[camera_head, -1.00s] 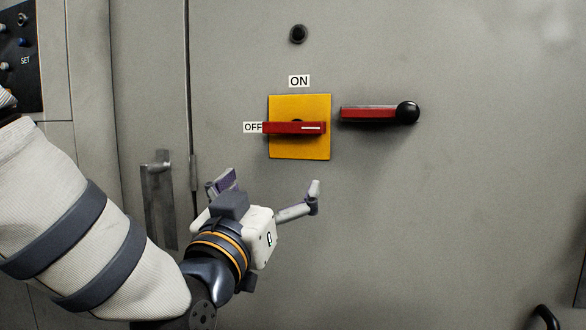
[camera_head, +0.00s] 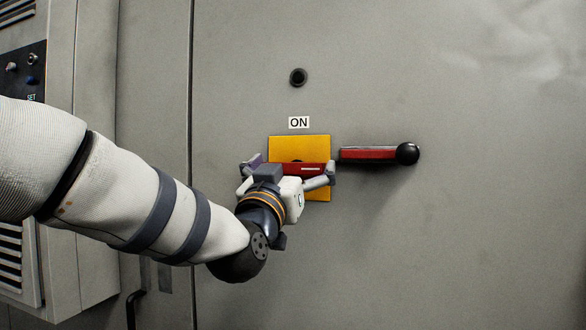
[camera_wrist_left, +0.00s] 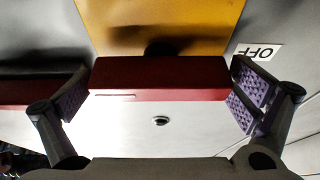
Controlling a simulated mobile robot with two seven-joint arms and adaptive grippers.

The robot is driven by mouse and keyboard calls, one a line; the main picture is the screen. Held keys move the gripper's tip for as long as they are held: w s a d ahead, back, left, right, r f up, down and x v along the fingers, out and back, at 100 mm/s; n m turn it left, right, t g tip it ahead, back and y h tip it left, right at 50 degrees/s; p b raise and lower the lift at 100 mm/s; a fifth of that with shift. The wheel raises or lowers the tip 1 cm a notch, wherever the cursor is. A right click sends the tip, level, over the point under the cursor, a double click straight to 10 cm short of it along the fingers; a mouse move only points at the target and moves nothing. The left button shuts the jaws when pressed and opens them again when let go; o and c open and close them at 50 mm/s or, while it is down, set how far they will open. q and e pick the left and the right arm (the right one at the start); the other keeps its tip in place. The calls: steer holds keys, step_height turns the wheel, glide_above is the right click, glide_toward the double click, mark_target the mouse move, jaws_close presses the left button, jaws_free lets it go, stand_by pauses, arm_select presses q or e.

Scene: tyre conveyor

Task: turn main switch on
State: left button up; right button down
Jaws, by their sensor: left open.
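The main switch is a red bar handle (camera_head: 310,169) on a yellow plate (camera_head: 300,147) on the grey cabinet door. The handle lies horizontal, with its white mark toward the right end. The ON label (camera_head: 299,122) is above the plate; in the head view the OFF label is hidden behind my gripper. My left gripper (camera_head: 288,172) is open at the handle, one finger at each end. In the left wrist view the red handle (camera_wrist_left: 158,78) lies between the padded fingers, with small gaps or near contact at its ends. The OFF label (camera_wrist_left: 260,51) shows there beside one finger. My right gripper is not in view.
A round black lock (camera_head: 298,77) is above. A control panel (camera_head: 22,70) stands at the left. The door's right side is bare.

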arm_select(q)
steer(key=c, duration=0.9)
steer(key=shift+o, duration=0.2)
